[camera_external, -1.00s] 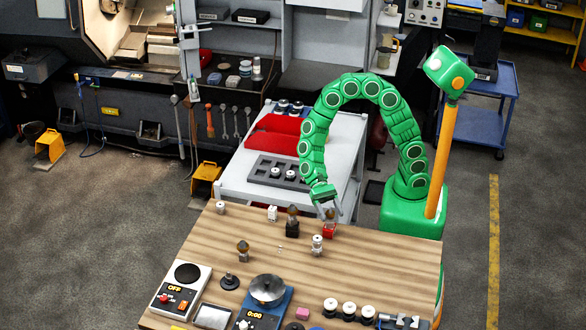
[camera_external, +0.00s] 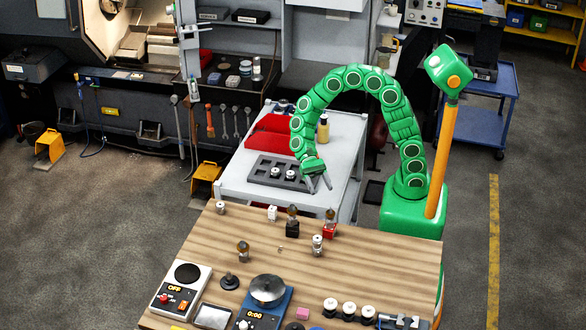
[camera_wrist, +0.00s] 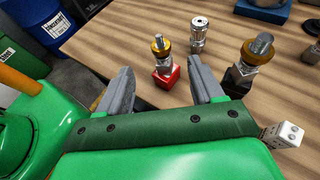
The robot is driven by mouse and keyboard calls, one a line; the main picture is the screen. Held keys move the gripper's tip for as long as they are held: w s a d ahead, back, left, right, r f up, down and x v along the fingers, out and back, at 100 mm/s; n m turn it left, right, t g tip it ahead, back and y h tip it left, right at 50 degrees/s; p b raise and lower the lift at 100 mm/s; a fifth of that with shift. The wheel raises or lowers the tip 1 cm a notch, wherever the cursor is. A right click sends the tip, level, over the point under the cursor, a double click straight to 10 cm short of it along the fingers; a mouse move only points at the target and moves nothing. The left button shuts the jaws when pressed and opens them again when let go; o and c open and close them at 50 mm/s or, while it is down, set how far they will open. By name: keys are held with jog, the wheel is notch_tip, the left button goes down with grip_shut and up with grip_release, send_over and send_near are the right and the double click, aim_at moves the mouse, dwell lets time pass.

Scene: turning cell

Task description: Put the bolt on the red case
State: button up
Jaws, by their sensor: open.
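A red case (camera_external: 329,231) stands near the far right edge of the wooden table. A bolt (camera_external: 331,215) with a brass-coloured collar stands upright on it. In the wrist view the bolt (camera_wrist: 160,46) sits on top of the red case (camera_wrist: 168,77), ahead of the fingers and apart from them. My gripper (camera_external: 320,184) is open and empty, up and back from the red case. A black case (camera_external: 292,230) to the left carries a similar bolt (camera_external: 292,213). Another similar bolt (camera_external: 243,248) stands further left on the table.
A metal fitting (camera_external: 317,243) stands close in front of the red case, and a white die (camera_external: 272,213) lies left of the black case. A scale (camera_external: 268,292) and several round parts occupy the front. The grey cart (camera_external: 343,152) stands behind the table.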

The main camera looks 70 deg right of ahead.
jog(key=shift+w+d+r, duration=0.1)
jog(key=shift+d, duration=0.1)
jog(key=s+d+r+n+t+h, duration=0.1)
jog(key=s+d+n+t+h, duration=0.1)
jog(key=s+d, duration=0.4)
jog(key=s+d+r+n+t+h, duration=0.2)
jog(key=s+d+n+h, duration=0.3)
jog(key=d, duration=0.9)
jog(key=s+d+r+n+t+h, duration=0.1)
jog(key=s+d+n+t+h, duration=0.1)
jog(key=s+d, duration=0.5)
jog(key=d+n+h, duration=0.1)
jog(key=d, duration=0.1)
jog(key=shift+s+d+r+h, duration=0.25)
jog(key=shift+s+d+h, duration=0.1)
jog(key=shift+d+h, duration=0.05)
